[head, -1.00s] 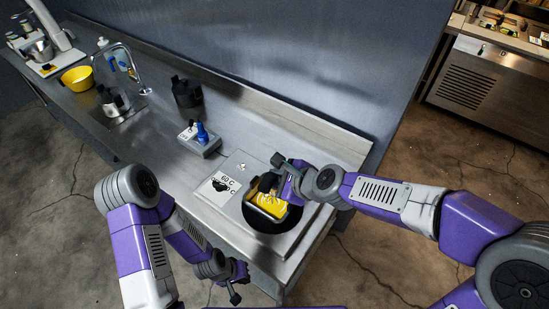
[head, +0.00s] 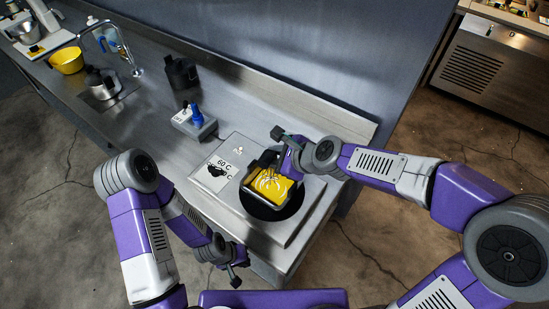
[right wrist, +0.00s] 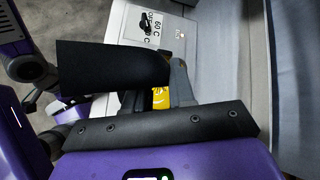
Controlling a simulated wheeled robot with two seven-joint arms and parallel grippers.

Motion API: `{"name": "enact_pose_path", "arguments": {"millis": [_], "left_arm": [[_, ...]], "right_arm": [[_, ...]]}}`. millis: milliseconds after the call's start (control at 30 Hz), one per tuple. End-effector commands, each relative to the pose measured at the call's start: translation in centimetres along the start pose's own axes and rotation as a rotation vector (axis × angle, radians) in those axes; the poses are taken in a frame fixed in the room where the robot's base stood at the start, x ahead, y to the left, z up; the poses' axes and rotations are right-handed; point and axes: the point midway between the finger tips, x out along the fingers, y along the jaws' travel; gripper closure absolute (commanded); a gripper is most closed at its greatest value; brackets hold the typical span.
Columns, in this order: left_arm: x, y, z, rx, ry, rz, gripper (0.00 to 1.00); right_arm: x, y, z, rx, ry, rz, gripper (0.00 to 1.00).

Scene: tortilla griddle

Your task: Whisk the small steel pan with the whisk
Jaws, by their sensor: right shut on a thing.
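The small pan (head: 247,187) has a grey rim and yellow contents, and sits over the black round plate (head: 262,211) of the cooking unit. Pale curved lines, like whisk wires (head: 268,182), show over the yellow. My right gripper (head: 281,141) is at the pan's far side, shut on what appears to be the whisk; its hold is mostly hidden. In the right wrist view a thick black handle-like shape (right wrist: 112,66) covers much of the pan, and a bit of yellow shows beside it. My left gripper (head: 234,272) hangs empty-looking near the counter's front edge; its opening is unclear.
A grey box with blue and dark knobs (head: 194,122) stands left of the cooking unit (head: 212,176). Behind it is a black container (head: 182,74). Further left are a sink (head: 112,92), a tap and a yellow bowl (head: 67,60). The counter between is mostly clear.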

Motion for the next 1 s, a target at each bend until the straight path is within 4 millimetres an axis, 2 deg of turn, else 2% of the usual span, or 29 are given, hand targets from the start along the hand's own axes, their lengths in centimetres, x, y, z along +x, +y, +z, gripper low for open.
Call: {"name": "enact_pose_path", "arguments": {"millis": [600,1000], "left_arm": [[3.8,-1.4,-0.2,0.000,0.000,0.000,1.00],[4.5,-1.7,-0.2,0.000,0.000,0.000,1.00]], "right_arm": [[4.0,0.0,-3.2,0.002,0.000,0.000,1.00],[4.8,-0.1,-3.8,0.001,0.000,0.000,1.00]]}}
